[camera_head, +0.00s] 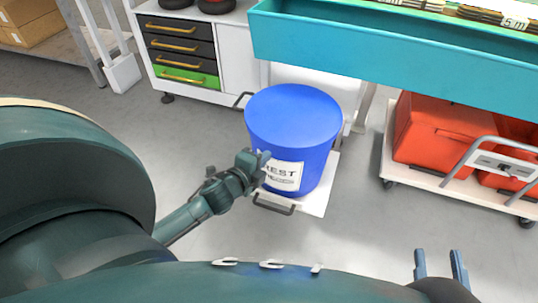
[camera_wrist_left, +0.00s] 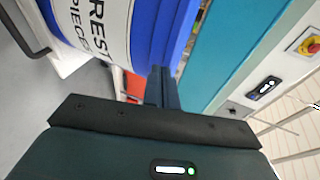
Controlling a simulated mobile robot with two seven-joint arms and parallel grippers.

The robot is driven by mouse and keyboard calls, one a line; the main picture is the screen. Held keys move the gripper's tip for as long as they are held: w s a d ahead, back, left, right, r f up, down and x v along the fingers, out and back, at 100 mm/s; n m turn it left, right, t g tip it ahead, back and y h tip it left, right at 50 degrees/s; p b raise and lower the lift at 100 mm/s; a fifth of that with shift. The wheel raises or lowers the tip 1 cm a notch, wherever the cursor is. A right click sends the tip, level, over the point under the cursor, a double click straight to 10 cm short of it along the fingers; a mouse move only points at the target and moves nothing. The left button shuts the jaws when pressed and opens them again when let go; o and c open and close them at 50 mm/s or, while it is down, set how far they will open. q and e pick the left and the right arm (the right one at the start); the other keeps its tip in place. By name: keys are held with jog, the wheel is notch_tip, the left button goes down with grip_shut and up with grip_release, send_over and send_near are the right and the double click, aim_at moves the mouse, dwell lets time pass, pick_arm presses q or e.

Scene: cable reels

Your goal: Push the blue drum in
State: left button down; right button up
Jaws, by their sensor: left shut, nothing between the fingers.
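The blue drum (camera_head: 293,125) stands upright on a low white platform (camera_head: 318,192) with a dark handle at its front edge. Its white label reads "REST" and faces me. My left gripper (camera_head: 264,160) is shut and empty, with its fingertips at the drum's front left side, by the label. In the left wrist view the shut fingers (camera_wrist_left: 161,84) are close to the drum's wall (camera_wrist_left: 160,30); I cannot tell whether they touch it. My right gripper (camera_head: 441,265) is at the bottom right with its two fingers apart, empty and away from the drum.
A teal-fronted bench (camera_head: 390,55) overhangs behind and right of the drum. A white cabinet (camera_head: 235,60) with dark drawers and one green drawer stands behind left. Red bins (camera_head: 430,130) sit on a wheeled trolley at the right. The grey floor in front is clear.

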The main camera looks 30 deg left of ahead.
pick_arm(q)
jog(key=shift+w, duration=1.45)
jog(key=shift+a, duration=0.1)
